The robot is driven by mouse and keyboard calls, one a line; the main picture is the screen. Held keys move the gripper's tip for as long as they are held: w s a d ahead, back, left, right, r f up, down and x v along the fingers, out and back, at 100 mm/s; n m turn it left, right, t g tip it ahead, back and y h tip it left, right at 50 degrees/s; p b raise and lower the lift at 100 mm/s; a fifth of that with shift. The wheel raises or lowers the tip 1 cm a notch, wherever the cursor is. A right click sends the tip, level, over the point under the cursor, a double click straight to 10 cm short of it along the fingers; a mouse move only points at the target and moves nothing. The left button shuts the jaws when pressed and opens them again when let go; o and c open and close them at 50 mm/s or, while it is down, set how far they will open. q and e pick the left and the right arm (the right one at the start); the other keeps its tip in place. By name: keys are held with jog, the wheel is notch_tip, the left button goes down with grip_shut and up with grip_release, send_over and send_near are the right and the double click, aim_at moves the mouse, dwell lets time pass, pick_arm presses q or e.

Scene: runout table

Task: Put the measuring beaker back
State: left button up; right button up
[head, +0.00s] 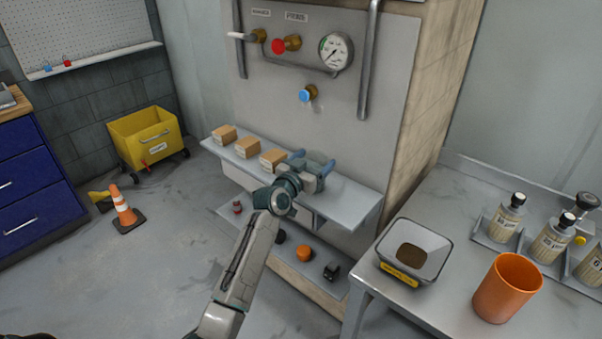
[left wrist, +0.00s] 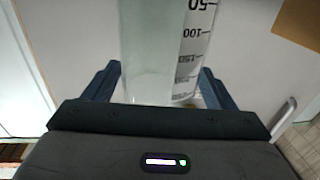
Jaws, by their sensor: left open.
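The measuring beaker (left wrist: 155,50) is clear, with black graduation marks and numbers, in the left wrist view. It stands between the two blue fingers of my left gripper (left wrist: 158,85), with a gap visible at the right finger. In the head view my left gripper (head: 313,164) is at the grey shelf (head: 352,204) on the front of the wall panel. I cannot make out the beaker clearly there; the gripper and wrist cover that spot. My left gripper is open. My right gripper is not in view.
A lower ledge holds an orange object (head: 304,253). The right-hand table carries a tray (head: 437,240), an orange cup (head: 507,288) and bottles (head: 507,218). A cone (head: 122,207) and yellow cart (head: 147,138) stand left.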

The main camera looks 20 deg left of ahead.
pick_arm(q)
jog(key=b+v, duration=0.1)
jog(key=v, duration=1)
jog(key=shift+f, duration=0.15)
jog(key=s+a+f+n+g+y, duration=0.1)
jog(key=s+a+f+g, duration=0.15)
jog(key=s+f, duration=0.95)
jog(key=s+a+f+g+y, duration=0.1)
jog(key=s+f+g+y, duration=0.2)
jog(key=f, duration=1.8)
jog(key=s+a+f+n+g, duration=0.1)
jog(key=s+f+g, duration=0.45)
jog(key=f, duration=1.15)
jog(key=s+f+g, duration=0.1)
jog(key=s+f, duration=0.5)
jog(key=s, duration=0.6)
jog(key=s+a+f+g, duration=0.1)
jog(key=s+f+g, duration=0.1)
jog(key=s+f, duration=0.5)
jog(key=s+f+g, duration=0.2)
jog(key=s+f, duration=0.4)
jog(key=s, duration=1.1)
jog(key=shift+s+a+y, duration=0.25)
jog(key=shift+s+y, duration=0.05)
jog(key=shift+s, duration=0.1)
jog(key=shift+f, duration=0.15)
